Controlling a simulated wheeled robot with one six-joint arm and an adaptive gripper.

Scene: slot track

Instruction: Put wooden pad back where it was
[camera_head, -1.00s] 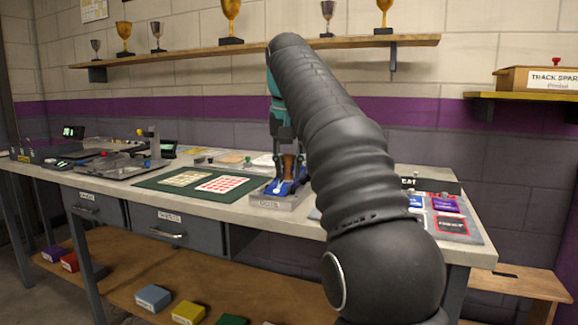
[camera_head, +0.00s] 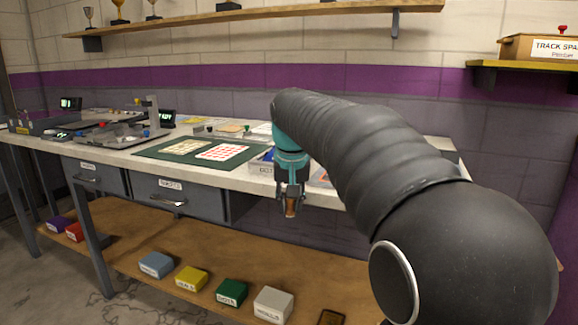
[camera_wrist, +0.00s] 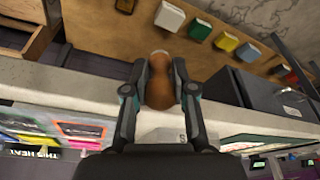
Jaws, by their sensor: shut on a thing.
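My gripper (camera_head: 291,205) is shut on a brown, rounded wooden piece, which I take to be the wooden pad (camera_head: 291,209). The gripper points down in front of the bench's front edge, below the bench top and above the lower shelf. In the wrist view the wooden pad (camera_wrist: 160,90) sits between both fingers (camera_wrist: 160,95); it is waisted, with a pale end. A labelled grey tray (camera_head: 261,168) stands on the bench behind the gripper, partly hidden by my arm.
The lower shelf (camera_head: 200,250) holds several coloured boxes, including a white one (camera_head: 273,305), and a dark framed piece (camera_head: 331,317). A green mat (camera_head: 165,152) with cards lies on the bench. Drawers (camera_head: 178,196) hang under it. My arm hides the bench's right part.

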